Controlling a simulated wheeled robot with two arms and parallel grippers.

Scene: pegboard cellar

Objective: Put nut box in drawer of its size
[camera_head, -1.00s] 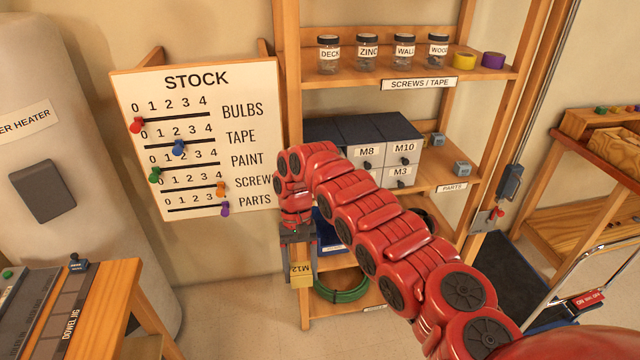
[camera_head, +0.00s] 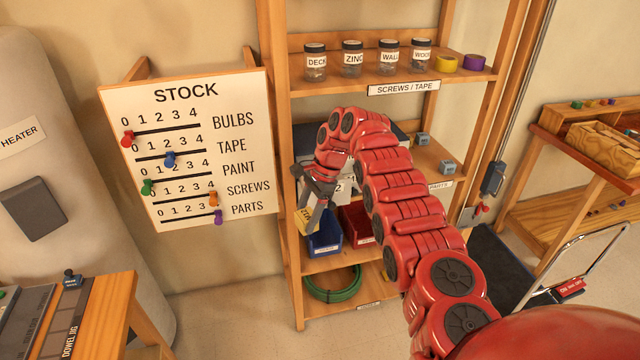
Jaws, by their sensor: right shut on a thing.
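My right gripper (camera_head: 313,206) is shut on a small yellow nut box (camera_head: 304,222). In the earlier view its label reads M12; now the box is tilted and mostly covered by the fingers. The box is in front of the shelf unit's left side, just above a blue bin. The grey drawer cabinet (camera_head: 304,140) stands on the middle shelf behind my right arm. My arm hides most of its drawer fronts; only part of a label ending in 2 shows beside the gripper. My left gripper is out of view.
Below the cabinet are a blue bin (camera_head: 325,241), a red bin (camera_head: 357,226) and a coiled green hose (camera_head: 333,287). The wooden shelf post (camera_head: 290,240) is close to the left of the box. Jars and tape rolls sit above. A stock board (camera_head: 195,150) stands at left.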

